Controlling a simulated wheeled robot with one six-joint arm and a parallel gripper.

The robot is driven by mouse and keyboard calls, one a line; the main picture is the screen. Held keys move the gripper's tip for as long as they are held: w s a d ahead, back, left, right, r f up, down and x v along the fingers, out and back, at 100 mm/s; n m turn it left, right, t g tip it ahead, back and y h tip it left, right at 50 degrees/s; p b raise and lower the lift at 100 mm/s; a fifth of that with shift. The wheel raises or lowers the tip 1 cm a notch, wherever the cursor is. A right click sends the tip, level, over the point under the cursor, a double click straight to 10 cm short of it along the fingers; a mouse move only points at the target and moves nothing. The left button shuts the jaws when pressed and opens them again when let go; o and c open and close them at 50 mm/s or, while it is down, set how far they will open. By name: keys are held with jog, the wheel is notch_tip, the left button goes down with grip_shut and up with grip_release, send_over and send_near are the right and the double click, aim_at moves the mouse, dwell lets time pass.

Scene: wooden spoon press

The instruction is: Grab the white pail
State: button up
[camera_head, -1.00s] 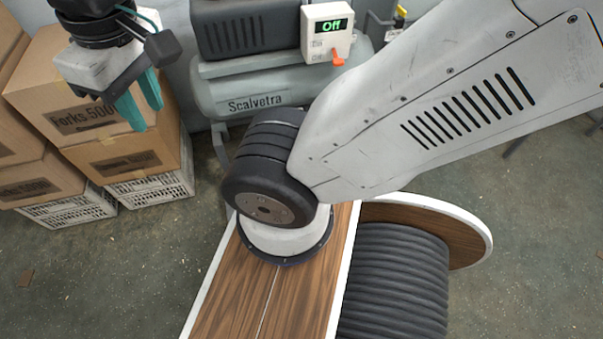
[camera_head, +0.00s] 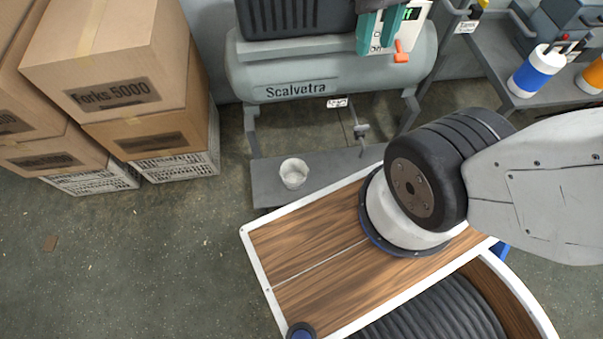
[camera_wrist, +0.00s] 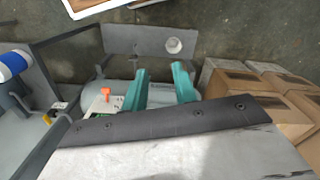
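The white pail (camera_head: 293,173) stands upright on a low grey shelf (camera_head: 330,180) under the compressor. It looks empty, with its open top facing up. In the wrist view the pail (camera_wrist: 174,45) lies beyond my fingers, slightly right of the gap between them. My gripper (camera_head: 376,38) shows two teal fingers at the top of the head view, in front of the compressor's switch box; the rest is out of frame. In the wrist view my gripper (camera_wrist: 160,70) has its fingers apart with nothing between them. It is clear of the pail.
The grey compressor tank (camera_head: 330,70) and its legs stand over the shelf. Stacked cardboard boxes (camera_head: 110,60) are at the left. A wood-topped, white-edged platform (camera_head: 310,260) lies in front. A table (camera_head: 500,60) with bottles is at the right.

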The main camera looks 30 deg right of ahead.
jog(key=w+d+f+n+g+h, duration=0.1)
jog(key=w+d+f+n+g, duration=0.25)
jog(key=w+f, duration=0.9)
jog(key=n+t+y, duration=0.2)
jog(key=n+t, duration=0.2)
jog(key=n, duration=2.8)
send_over(304, 169)
jog(key=d, duration=0.1)
notch_tip(304, 169, down, 65)
jog(key=shift+n, duration=0.25)
jog(key=shift+w+a+f, duration=0.1)
jog(key=shift+a+f, duration=0.1)
jog(key=shift+f, duration=1.75)
jog(key=shift+a+f, duration=0.2)
jog(key=shift+f, duration=1.75)
